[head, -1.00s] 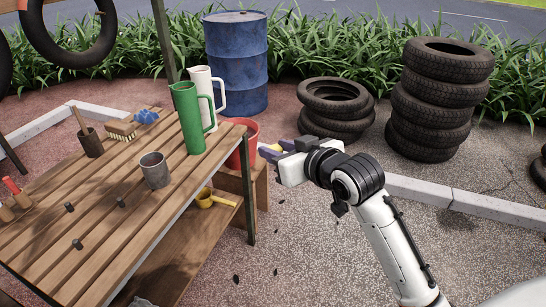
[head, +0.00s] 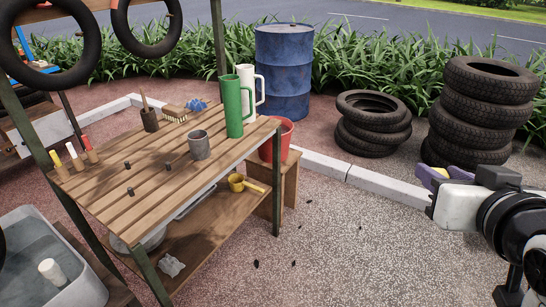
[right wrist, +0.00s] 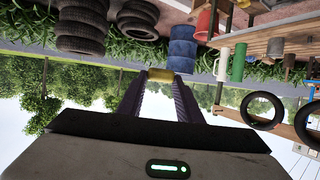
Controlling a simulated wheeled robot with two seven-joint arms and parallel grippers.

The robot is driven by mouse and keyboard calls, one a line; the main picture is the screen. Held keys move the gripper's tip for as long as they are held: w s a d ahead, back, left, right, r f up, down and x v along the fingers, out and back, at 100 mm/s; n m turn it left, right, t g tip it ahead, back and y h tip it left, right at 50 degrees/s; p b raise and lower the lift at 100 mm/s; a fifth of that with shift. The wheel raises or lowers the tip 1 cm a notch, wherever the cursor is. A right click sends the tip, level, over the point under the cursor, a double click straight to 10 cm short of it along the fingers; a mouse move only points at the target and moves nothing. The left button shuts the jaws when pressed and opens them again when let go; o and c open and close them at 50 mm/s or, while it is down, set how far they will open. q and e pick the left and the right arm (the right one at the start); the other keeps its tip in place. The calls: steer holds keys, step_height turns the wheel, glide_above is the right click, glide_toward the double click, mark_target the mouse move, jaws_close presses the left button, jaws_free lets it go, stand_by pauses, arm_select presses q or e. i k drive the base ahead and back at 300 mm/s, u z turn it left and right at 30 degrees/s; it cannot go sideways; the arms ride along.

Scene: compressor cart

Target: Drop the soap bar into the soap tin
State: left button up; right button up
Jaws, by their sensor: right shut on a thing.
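My right gripper (head: 446,174) is at the right of the head view, held up over the paving, well away from the workbench. Its purple fingers are shut on a yellow block, which I take as the soap bar (right wrist: 160,75); it shows between the fingertips in the right wrist view. In the head view the fingers partly hide it. I cannot pick out a soap tin for sure; a grey metal cup-like tin (head: 199,145) stands upright on the bench top. My left gripper is not in view.
The slatted wooden workbench (head: 150,205) carries a green jug (head: 236,108), a white jug (head: 252,88) and a brush (head: 175,115). A yellow scoop (head: 238,183) lies on its lower shelf. A grey tub (head: 85,285) stands front left. Tyre stacks (head: 478,105) stand behind my gripper.

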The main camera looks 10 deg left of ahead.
mark_target(202, 155)
steer(key=z, duration=0.55)
steer(key=k, duration=0.75)
steer(key=z, duration=0.35)
steer(key=i, duration=1.7)
steer(key=u, duration=1.45)
steer(key=i, duration=1)
steer(key=u, duration=1.4)
steer(key=i, duration=0.25)
steer(key=u, duration=0.2)
